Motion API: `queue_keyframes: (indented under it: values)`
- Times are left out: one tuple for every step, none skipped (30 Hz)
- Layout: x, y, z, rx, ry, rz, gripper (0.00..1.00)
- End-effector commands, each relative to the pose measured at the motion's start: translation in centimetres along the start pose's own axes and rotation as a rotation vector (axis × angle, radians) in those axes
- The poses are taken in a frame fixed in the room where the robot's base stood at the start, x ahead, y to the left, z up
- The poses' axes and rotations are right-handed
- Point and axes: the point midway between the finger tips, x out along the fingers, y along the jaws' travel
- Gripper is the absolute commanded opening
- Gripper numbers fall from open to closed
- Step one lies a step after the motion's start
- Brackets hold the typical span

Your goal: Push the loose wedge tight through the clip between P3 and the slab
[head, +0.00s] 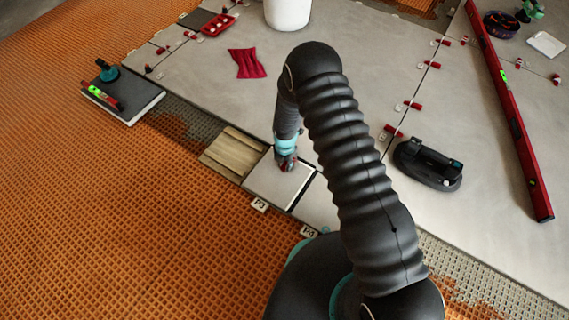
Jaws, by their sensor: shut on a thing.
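The tile P3 (272,191) is a light grey square at the slab's front edge, beside its label (260,205). The large grey slab (345,110) lies behind it. My gripper (286,164) is low at the far edge of P3, near the joint with the slab. It is shut on a small red thing, which looks like the loose wedge; fingers and wedge are too small to separate clearly. The clip at that joint is hidden by my gripper, so I cannot tell whether the wedge touches it.
A wood-look tile (232,153) lies left of P3. The P4 label (308,231) is to the right. Red wedges in white clips (392,131) line the right seam. A black holder (428,165) and a long red level (508,110) lie right. A red cloth (247,63) lies behind.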

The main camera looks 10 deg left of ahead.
Motion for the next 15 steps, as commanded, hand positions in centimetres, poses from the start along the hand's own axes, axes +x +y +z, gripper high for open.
queue_keyframes:
  values:
    - [0.02,0.01,0.09,0.0,0.0,0.0,0.06]
    - [0.02,0.01,0.13,0.0,0.0,0.0,0.06]
    - [0.03,0.01,0.18,0.0,0.0,0.0,0.06]
    - [0.03,0.01,0.21,0.0,0.0,0.0,0.06]
    - [0.03,0.01,0.25,0.0,0.0,0.0,0.06]
    - [0.03,0.01,0.3,0.001,0.0,0.001,0.06]
    - [0.03,0.01,0.33,0.001,0.0,0.001,0.06]
    - [0.03,0.01,0.37,0.001,0.0,0.001,0.06]
    - [0.03,0.01,0.42,0.001,0.0,0.001,0.06]
    - [0.03,0.01,0.45,0.001,0.0,0.001,0.06]
    - [0.03,0.01,0.49,0.001,0.0,0.001,0.06]
    - [0.03,0.01,0.54,0.001,-0.001,0.001,0.06]
    - [0.03,0.02,0.58,0.001,-0.001,0.001,0.06]
    - [0.03,0.02,0.61,0.001,-0.001,0.001,0.06]
    - [0.02,0.02,0.66,0.001,-0.001,0.001,0.06]
